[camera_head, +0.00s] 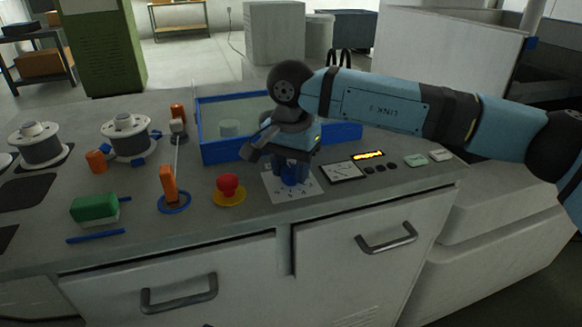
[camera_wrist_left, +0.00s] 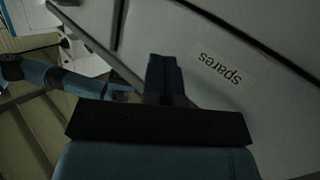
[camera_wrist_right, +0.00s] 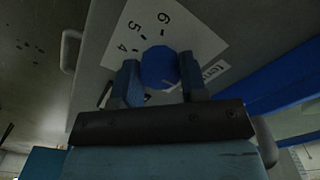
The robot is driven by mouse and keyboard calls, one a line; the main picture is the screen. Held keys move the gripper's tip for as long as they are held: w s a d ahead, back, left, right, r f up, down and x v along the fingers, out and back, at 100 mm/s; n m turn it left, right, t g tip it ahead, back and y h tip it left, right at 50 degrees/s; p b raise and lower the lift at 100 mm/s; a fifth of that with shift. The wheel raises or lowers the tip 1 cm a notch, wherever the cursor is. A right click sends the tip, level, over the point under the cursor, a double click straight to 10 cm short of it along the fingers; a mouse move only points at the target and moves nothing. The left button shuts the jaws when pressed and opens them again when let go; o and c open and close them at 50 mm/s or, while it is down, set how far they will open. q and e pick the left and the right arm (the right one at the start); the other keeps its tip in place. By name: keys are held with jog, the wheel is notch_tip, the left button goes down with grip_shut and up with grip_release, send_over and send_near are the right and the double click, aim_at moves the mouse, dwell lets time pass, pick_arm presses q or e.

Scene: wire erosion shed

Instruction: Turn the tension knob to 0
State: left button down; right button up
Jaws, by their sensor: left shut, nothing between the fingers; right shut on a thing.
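The tension knob is a round blue knob (camera_wrist_right: 158,68) on a white dial card with printed numbers (camera_wrist_right: 185,35); 4, 5 and 6 show in the right wrist view. My right gripper (camera_wrist_right: 160,80) has its two fingers on either side of the knob and is shut on it. In the head view my right gripper (camera_head: 290,170) points down over the dial card (camera_head: 272,190) and mostly hides the knob. I cannot read where the knob points. My left gripper (camera_wrist_left: 165,75) is shut and empty, beside a pale surface labelled "spares" (camera_wrist_left: 222,68); it is not in the head view.
A red mushroom button (camera_head: 229,186) stands just left of the dial card. A blue-rimmed tank (camera_head: 207,150) lies behind it. A gauge (camera_head: 343,172) and a lit orange display (camera_head: 368,155) lie to the right. Orange levers (camera_head: 169,182), spools (camera_head: 126,134) and a green block (camera_head: 94,206) fill the left.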

aim_at(291, 169)
jog(key=shift+r, duration=0.1)
dwell(0.3)
jog(key=o, duration=0.9)
pick_arm(q)
jog(key=shift+r, duration=0.1)
pick_arm(e)
jog(key=shift+r, duration=0.35)
notch_tip(291, 169, up, 5)
jog(key=shift+r+p, duration=0.1)
jog(key=shift+p, duration=0.55)
pick_arm(q)
notch_tip(291, 169, down, 5)
jog(key=s+a+g+y+p, duration=0.1)
jog(key=s+a+g, duration=0.1)
jog(key=shift+a+g+y, duration=0.15)
jog(key=shift+g+y, duration=0.15)
jog(key=shift+y, duration=0.1)
pick_arm(e)
notch_tip(291, 169, up, 8)
jog(key=shift+f, duration=0.1)
